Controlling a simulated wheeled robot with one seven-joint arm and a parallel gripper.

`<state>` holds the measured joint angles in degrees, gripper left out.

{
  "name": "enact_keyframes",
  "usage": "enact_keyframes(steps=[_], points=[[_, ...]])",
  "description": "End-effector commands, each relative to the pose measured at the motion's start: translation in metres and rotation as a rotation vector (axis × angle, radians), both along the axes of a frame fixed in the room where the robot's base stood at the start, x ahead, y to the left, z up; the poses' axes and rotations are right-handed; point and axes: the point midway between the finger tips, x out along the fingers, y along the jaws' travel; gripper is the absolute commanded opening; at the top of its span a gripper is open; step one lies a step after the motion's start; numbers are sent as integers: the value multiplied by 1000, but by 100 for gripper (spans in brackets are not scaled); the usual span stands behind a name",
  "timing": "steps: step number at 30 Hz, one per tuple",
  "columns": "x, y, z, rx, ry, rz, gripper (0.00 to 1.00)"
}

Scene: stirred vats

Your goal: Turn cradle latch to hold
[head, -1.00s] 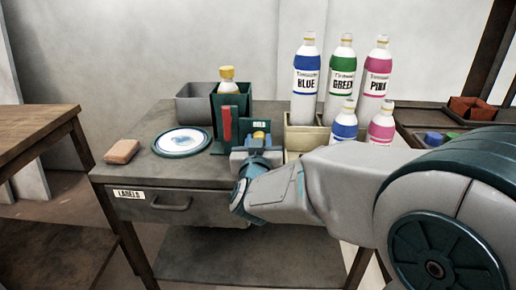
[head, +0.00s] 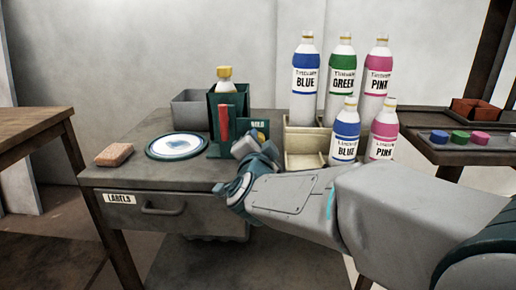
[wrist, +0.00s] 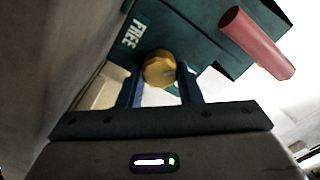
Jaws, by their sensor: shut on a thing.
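The dark green cradle (head: 228,110) stands on the grey bench with a yellow-capped bottle (head: 225,78) in it and a red bar (head: 224,122) upright at its front. The yellow latch knob (wrist: 158,70) is on the cradle's face, beside a FREE label (wrist: 133,31). A HOLD label (head: 258,124) shows in the head view, partly covered. My gripper (wrist: 160,84) is shut on the knob, one blue finger on each side. In the head view my gripper (head: 254,142) is tilted against the cradle's right part, and my wrist hides most of the knob.
A white plate with a blue patch (head: 178,145) and a brown block (head: 115,155) lie left of the cradle. A grey bin (head: 190,110) is behind. Several labelled bottles stand right, beside a beige box (head: 305,150). A LABELS drawer (head: 150,212) is below.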

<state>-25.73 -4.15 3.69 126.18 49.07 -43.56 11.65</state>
Motion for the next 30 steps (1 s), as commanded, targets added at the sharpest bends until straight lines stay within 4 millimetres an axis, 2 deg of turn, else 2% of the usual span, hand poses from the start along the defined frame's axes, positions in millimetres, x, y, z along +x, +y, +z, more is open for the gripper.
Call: enact_keyframes(steps=[18, 30], points=[[0, 0, -3, 560, -17, 1, 9], [0, -1, -4, 771, -24, 0, 9]])
